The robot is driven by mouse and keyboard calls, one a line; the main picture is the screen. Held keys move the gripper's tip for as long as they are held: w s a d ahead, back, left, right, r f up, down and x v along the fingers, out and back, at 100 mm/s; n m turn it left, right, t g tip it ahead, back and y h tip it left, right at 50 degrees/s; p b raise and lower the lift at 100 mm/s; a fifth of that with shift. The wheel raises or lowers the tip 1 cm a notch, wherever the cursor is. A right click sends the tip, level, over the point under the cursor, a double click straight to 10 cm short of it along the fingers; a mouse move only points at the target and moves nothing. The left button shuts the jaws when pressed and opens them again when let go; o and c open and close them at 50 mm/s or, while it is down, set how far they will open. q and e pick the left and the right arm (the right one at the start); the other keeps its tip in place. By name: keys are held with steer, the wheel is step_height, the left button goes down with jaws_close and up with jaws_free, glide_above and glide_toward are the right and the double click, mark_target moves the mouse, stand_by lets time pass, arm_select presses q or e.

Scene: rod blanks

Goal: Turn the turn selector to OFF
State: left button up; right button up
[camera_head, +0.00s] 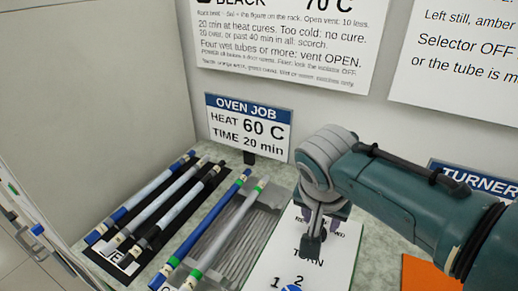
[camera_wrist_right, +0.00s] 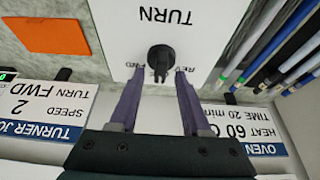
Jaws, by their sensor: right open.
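The turn selector is a black knob (camera_wrist_right: 160,57) on a white panel (camera_wrist_right: 205,20) marked TURN, in the wrist view. The panel appears upside down there. FWD shows by the left finger and REV by the right finger. No OFF label is readable, and I cannot tell exactly which mark the knob points at. My right gripper (camera_wrist_right: 159,85) is open, its two purple fingers on either side of the knob's near end, with gaps visible. In the head view my right gripper (camera_head: 321,212) hangs over the panel (camera_head: 340,250) and largely hides the knob. My left gripper is not in view.
A rack of tubes (camera_head: 128,262) and a grey grooved tray (camera_head: 228,240) with tubes lie left of the panel. An OVEN JOB sign (camera_head: 249,127) stands behind. An orange sheet (camera_head: 428,274) lies at the right, and a TURNER JOB sign (camera_wrist_right: 40,115) shows in the wrist view.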

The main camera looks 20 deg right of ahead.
steer(key=shift+s+a+r, duration=0.1)
steer(key=shift+a+r, duration=0.05)
steer(key=shift+r, duration=0.3)
steer(key=p+v, duration=0.2)
steer(key=v, duration=0.7)
steer(key=shift+p, duration=0.3)
steer(key=shift+s+f, duration=0.1)
steer(key=shift+s, duration=0.1)
